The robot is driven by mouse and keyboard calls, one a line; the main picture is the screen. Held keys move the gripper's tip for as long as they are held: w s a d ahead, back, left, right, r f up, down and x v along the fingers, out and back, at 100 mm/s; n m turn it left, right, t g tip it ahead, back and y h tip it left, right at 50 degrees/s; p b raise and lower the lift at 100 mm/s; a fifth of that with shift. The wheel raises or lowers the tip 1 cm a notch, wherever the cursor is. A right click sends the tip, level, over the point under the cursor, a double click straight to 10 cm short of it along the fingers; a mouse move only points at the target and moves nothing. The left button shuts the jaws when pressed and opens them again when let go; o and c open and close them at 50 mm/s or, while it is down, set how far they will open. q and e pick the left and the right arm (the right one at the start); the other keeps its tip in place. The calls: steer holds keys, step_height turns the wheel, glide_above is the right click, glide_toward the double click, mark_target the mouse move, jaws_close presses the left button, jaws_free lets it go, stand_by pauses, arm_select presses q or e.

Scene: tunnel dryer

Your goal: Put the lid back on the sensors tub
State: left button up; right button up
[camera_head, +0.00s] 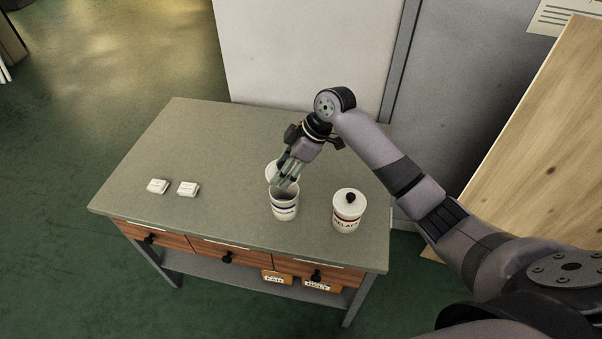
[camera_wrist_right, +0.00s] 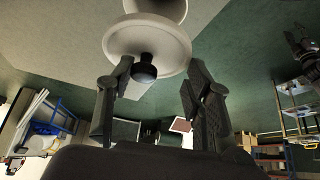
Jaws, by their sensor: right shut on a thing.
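The open white tub (camera_head: 284,213) with blue lettering, too small to read, stands upright on the grey table with its mouth showing. My right gripper (camera_head: 287,178) is above its back rim, pointing down. A white lid (camera_head: 271,173) shows tilted behind the fingers, partly hidden by them. In the right wrist view the round lid (camera_wrist_right: 120,42) with its black knob faces me at the fingertips of the right gripper (camera_wrist_right: 160,80), which is shut on it; the exact contact is unclear. A white tub part shows just beyond the lid. My left gripper is out of view.
A lidded white tub (camera_head: 347,214) marked RELAYS, with a black knob, stands to the right. Two small white blocks (camera_head: 158,186) (camera_head: 188,188) lie at the left of the table (camera_head: 200,130). Drawers with black knobs (camera_head: 226,257) are below. The table's back left is clear.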

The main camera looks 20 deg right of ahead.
steer(key=shift+s, duration=0.1)
steer(key=shift+w+d+f+b, duration=0.15)
steer(key=shift+w+f+b, duration=0.15)
steer(key=shift+f+b, duration=0.4)
steer(key=shift+f, duration=0.4)
step_height(320, 180, down, 3)
steer(key=b, duration=0.3)
steer(key=shift+s+r, duration=0.15)
steer(key=shift+f+b, duration=0.5)
steer(key=shift+f, duration=0.35)
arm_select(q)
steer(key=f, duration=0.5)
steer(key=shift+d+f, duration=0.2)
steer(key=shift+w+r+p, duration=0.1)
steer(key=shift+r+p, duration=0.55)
arm_select(e)
steer(key=shift+r, duration=0.1)
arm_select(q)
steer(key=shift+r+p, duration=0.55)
arm_select(e)
steer(key=shift+f, duration=0.2)
